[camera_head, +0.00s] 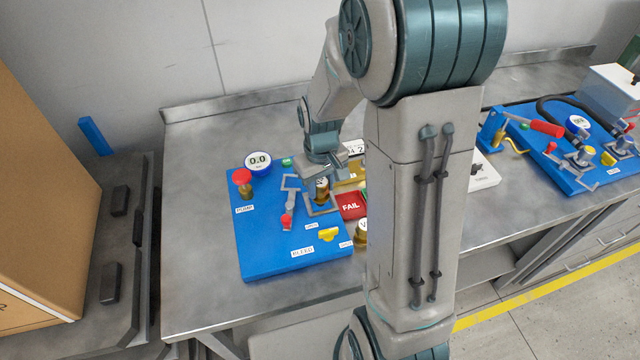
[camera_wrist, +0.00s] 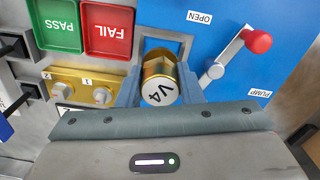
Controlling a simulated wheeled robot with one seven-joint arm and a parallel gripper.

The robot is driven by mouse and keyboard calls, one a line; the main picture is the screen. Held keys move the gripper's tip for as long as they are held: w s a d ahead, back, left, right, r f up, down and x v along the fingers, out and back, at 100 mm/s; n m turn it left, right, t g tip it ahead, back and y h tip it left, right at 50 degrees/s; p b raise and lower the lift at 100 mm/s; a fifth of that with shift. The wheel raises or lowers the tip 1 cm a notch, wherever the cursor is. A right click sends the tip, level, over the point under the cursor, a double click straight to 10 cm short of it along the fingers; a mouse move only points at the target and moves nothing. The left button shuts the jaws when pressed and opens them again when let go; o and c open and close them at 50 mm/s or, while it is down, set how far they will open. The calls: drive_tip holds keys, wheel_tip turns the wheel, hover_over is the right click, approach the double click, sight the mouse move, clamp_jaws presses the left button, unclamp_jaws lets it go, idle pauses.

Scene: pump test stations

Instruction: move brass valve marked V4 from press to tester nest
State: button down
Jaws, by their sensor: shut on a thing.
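The brass valve marked V4 (camera_wrist: 159,83) is a short round piece with a white top. My gripper (camera_wrist: 160,76) is shut on it, with a blue-grey finger on either side. The valve is at the grey square frame (camera_wrist: 184,42) on the blue test board (camera_head: 262,225). I cannot tell whether it rests in the frame or is held just above it. In the head view my gripper (camera_head: 320,172) points down over the board, and the valve's top (camera_head: 321,185) shows below it. The lever with a red knob (camera_wrist: 257,41) stands beside the frame.
A gauge reading 0.0 (camera_head: 258,162), a red pump knob (camera_head: 242,176) and a yellow bleed handle (camera_head: 329,234) are on the board. Red FAIL (camera_wrist: 107,30) and green PASS (camera_wrist: 58,24) trays lie beside it. Another blue station (camera_head: 565,150) stands right. My arm hides the middle.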

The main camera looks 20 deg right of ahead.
sight(321, 182)
drive_tip(key=shift+f+b, duration=1.05)
drive_tip(key=shift+f, duration=0.1)
idle(0.9)
idle(0.4)
drive_tip(key=shift+c, duration=2.2)
unclamp_jaws()
drive_tip(key=shift+r, duration=0.15)
drive_tip(key=shift+r+p, duration=2.95)
drive_tip(key=shift+r, duration=0.95)
